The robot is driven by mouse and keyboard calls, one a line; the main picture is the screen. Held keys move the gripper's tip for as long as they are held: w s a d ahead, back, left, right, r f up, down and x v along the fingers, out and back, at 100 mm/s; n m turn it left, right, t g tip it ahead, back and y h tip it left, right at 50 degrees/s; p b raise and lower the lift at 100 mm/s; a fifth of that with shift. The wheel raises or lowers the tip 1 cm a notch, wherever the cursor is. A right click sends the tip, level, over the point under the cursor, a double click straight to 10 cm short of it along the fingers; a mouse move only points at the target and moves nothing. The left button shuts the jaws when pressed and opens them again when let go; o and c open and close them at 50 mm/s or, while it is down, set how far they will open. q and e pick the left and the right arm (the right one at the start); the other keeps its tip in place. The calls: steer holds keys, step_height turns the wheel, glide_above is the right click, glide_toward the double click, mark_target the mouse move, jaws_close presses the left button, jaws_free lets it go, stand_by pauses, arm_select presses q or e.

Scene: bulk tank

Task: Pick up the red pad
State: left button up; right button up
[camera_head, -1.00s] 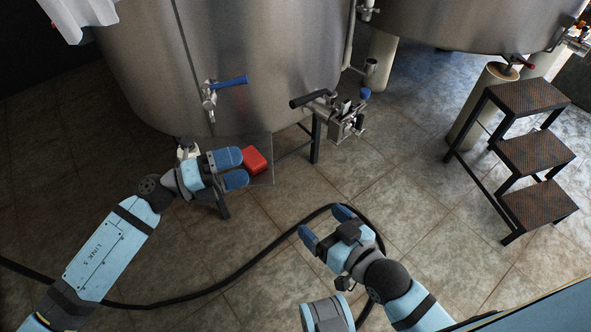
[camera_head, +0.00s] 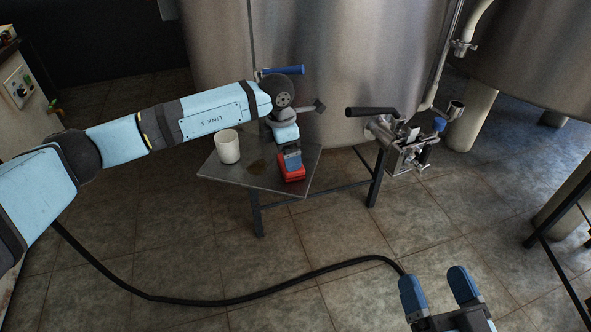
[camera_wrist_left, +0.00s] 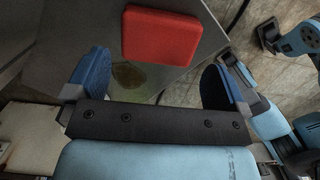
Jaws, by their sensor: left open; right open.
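The red pad (camera_head: 291,172) lies on a small grey metal table (camera_head: 225,177) in front of the big tank. My left gripper (camera_head: 291,160) is above the pad in the head view, with its fingers partly covering it. In the left wrist view the pad (camera_wrist_left: 162,37) lies just beyond the two open blue fingers (camera_wrist_left: 155,80), roughly centred between them and not gripped. My right gripper (camera_head: 440,288) is open and empty over the floor at the lower right.
A white cup (camera_head: 228,146) stands on the table left of the pad. A valve with a black handle (camera_head: 397,140) sticks out from the tank (camera_head: 350,60) to the right. A black hose (camera_head: 230,301) runs across the tiled floor.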

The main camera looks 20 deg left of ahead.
arm_select(q)
steer(key=shift+d+f, duration=0.1)
steer(key=shift+f, duration=0.4)
steer(key=f, duration=0.1)
steer(key=f+b, duration=0.2)
steer(key=f, duration=0.1)
steer(key=shift+w+d, duration=0.3)
steer(key=shift+w, duration=0.05)
steer(key=shift+r, duration=0.1)
arm_select(e)
steer(key=shift+a+f, duration=0.2)
steer(key=shift+f, duration=0.3)
arm_select(q)
steer(key=c, duration=0.6)
steer(key=shift+r, duration=0.1)
arm_select(e)
steer(key=shift+r, duration=0.1)
